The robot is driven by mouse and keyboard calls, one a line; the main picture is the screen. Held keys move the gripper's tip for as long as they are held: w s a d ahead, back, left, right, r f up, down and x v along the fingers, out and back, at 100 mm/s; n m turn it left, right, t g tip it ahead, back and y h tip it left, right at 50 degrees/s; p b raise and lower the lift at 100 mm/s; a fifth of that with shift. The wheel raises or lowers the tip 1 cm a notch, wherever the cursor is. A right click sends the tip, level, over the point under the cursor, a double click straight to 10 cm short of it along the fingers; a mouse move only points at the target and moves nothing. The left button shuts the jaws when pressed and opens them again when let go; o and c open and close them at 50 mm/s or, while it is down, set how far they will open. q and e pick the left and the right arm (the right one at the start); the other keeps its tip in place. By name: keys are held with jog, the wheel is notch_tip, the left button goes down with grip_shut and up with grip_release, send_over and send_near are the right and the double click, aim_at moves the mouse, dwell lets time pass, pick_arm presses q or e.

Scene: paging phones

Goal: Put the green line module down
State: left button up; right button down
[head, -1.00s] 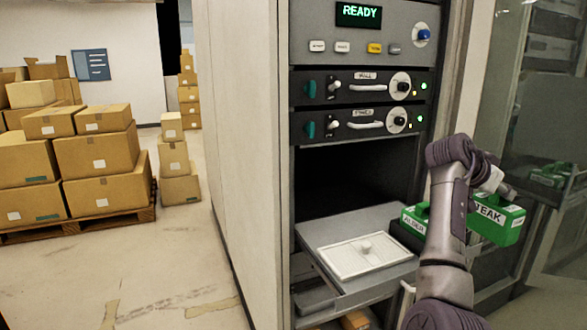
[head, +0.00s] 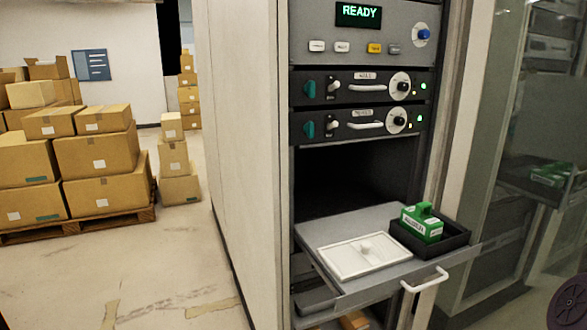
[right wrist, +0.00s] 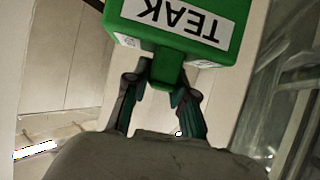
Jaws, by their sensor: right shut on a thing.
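A green line module labelled TEAK (right wrist: 180,22) fills the top of the right wrist view, its label upside down there. My right gripper (right wrist: 160,84) is shut on this module's narrow green handle. The TEAK module is not in the head view now. Another green module (head: 422,224) with a white label stands in a black tray (head: 456,242) on the pulled-out shelf of the rack. My left gripper is not in view.
An open glass door (head: 520,150) stands to the right. Boxes (head: 95,150) on a pallet stand far left, with clear floor before them.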

jog(key=s+d+r+m+g, duration=0.1)
jog(key=s+d+r, duration=0.1)
jog(key=s+d, duration=0.35)
jog(key=w+a+f+n+t, duration=0.25)
jog(key=w+a, duration=0.25)
jog(key=a, duration=0.3)
jog(key=w+a+f+n+t, duration=0.2)
jog(key=w+a+n+t, duration=0.25)
jog(key=a, duration=0.45)
jog(key=w+a+f+n+t+y, duration=0.2)
jog(key=a+f+n+t, duration=0.1)
jog(key=a+f, duration=0.4)
jog(key=w+a+f+n+t+y, duration=0.25)
jog(key=a+f, duration=0.25)
jog(key=a, duration=0.4)
jog(key=s+a+f+n+t+y, duration=0.1)
jog(key=s+a+f+n+y, duration=0.3)
jog(key=a, duration=0.4)
jog(key=s+a+f+n+t+y, duration=0.1)
jog(key=s+a+f+n, duration=0.15)
jog(key=a+f, duration=0.45)
jog(key=s+a+f+n+t+y, duration=0.1)
jog(key=s+a+f+n+y, duration=0.25)
jog(key=a, duration=0.45)
jog(key=a+r+m+h+p, duration=0.1)
jog(key=a+r+p, duration=0.3)
jog(key=r+p, duration=0.1)
jog(key=shift+a+r+p, duration=0.35)
jog(key=shift+a+r, duration=0.05)
jog(key=shift+r, duration=0.25)
